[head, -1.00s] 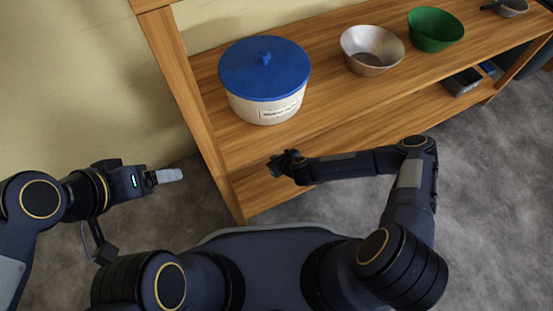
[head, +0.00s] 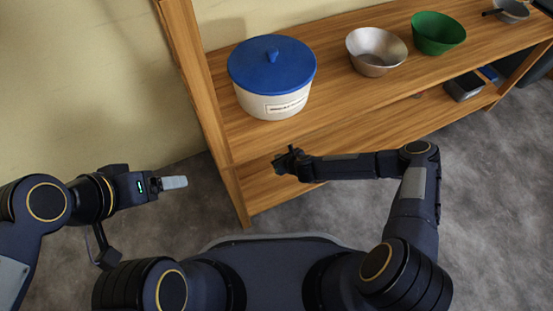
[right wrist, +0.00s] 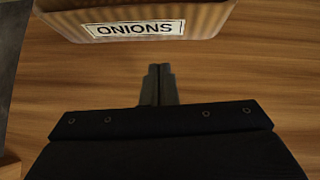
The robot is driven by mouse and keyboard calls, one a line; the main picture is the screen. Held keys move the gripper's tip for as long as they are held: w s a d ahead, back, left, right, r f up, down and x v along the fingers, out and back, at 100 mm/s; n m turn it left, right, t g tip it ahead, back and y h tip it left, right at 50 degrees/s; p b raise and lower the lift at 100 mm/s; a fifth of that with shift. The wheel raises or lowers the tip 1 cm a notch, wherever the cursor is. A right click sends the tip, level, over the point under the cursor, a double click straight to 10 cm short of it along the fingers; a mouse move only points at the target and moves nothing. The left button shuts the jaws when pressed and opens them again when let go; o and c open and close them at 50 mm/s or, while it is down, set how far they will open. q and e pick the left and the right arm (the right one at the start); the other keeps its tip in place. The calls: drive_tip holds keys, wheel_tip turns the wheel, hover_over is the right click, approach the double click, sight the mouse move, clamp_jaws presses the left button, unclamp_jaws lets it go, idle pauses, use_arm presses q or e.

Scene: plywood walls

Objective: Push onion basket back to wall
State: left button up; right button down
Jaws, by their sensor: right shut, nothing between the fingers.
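The onion basket (right wrist: 140,18) is a brown ribbed container with a white ONIONS label, at the top of the right wrist view on a wooden shelf board (right wrist: 235,85). In the head view I cannot make it out; the upper shelf covers the space below. My right gripper (right wrist: 160,68) is shut and empty. Its fingertips point at the basket's front below the label, with a small gap in the picture. In the head view the right gripper (head: 287,162) is at the shelf unit's front, below the upper board. My left gripper (head: 174,182) hangs left of the unit; its finger gap does not show.
On the upper shelf (head: 335,105) stand a blue-lidded white pot (head: 270,85), a metal bowl (head: 376,52), a green bowl (head: 438,34) and a small pan (head: 511,10). A dark tray (head: 465,87) lies lower right. A wooden post (head: 200,85) bounds the unit's left.

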drive_tip(key=shift+p+v, duration=0.4)
drive_tip(key=shift+v, duration=0.5)
use_arm(q)
drive_tip(key=r+p, duration=0.2)
drive_tip(key=r, duration=0.1)
drive_tip(key=r+p, duration=0.1)
drive_tip(key=p, duration=0.1)
drive_tip(key=shift+s+r, duration=0.25)
drive_tip(key=shift+r, duration=0.1)
use_arm(e)
drive_tip(key=v, duration=0.8)
drive_tip(key=shift+s+d, duration=0.2)
drive_tip(key=shift+s, duration=0.1)
